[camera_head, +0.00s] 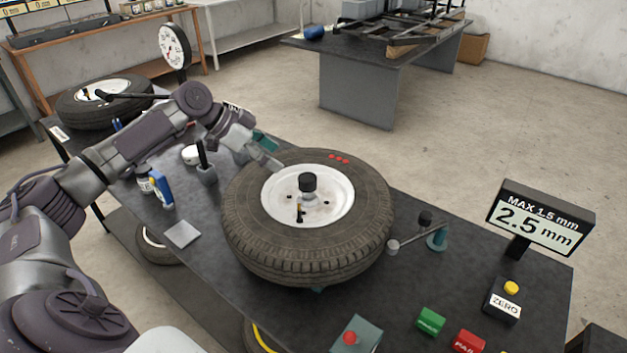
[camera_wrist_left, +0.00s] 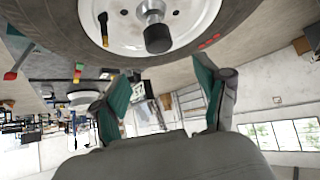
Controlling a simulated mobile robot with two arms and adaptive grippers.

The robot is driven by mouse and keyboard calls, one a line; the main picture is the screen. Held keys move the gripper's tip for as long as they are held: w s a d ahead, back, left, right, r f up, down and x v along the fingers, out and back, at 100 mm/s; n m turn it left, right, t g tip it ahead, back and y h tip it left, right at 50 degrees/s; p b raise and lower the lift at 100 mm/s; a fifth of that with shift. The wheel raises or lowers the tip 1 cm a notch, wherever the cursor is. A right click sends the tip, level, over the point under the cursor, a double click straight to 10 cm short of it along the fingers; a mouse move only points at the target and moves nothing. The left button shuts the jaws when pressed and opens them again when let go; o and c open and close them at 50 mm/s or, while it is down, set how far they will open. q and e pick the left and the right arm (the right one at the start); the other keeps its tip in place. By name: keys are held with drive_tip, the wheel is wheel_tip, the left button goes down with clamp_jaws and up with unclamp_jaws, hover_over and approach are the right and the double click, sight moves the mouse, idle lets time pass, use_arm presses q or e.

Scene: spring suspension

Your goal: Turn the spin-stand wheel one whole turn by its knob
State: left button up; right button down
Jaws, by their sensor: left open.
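The spin-stand wheel (camera_head: 246,232) lies flat on the dark bench, a black tyre around a white rim (camera_head: 336,205). A black cylinder (camera_head: 308,183) stands at the rim's centre. A small upright black peg (camera_head: 300,212), possibly the knob, stands off-centre on the near side of the rim. In the left wrist view the cylinder (camera_wrist_left: 158,38) and the peg (camera_wrist_left: 104,28) show near the top. My left gripper (camera_head: 268,151) is at the wheel's far left edge, open and empty, apart from both cylinder and peg. My right gripper is out of view.
Right of the wheel stand a gauge arm (camera_head: 406,240), a display reading 2.5 mm (camera_head: 540,224) and a ZERO button box (camera_head: 502,301). A red-button box (camera_head: 352,341) is in front. Small bottles (camera_head: 160,190) and a grey square (camera_head: 182,235) are at left.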

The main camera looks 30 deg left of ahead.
sight(306, 177)
use_arm(q)
drive_tip(key=p+x, duration=0.3)
drive_tip(key=x, duration=0.7)
drive_tip(key=shift+w+d+f, duration=0.2)
drive_tip(key=shift+d+f, duration=0.05)
drive_tip(key=shift+f, duration=0.05)
drive_tip(key=shift+w+d+f+p, duration=0.2)
drive_tip(key=shift+f+p, duration=0.15)
drive_tip(key=shift+f, duration=0.15)
clamp_jaws()
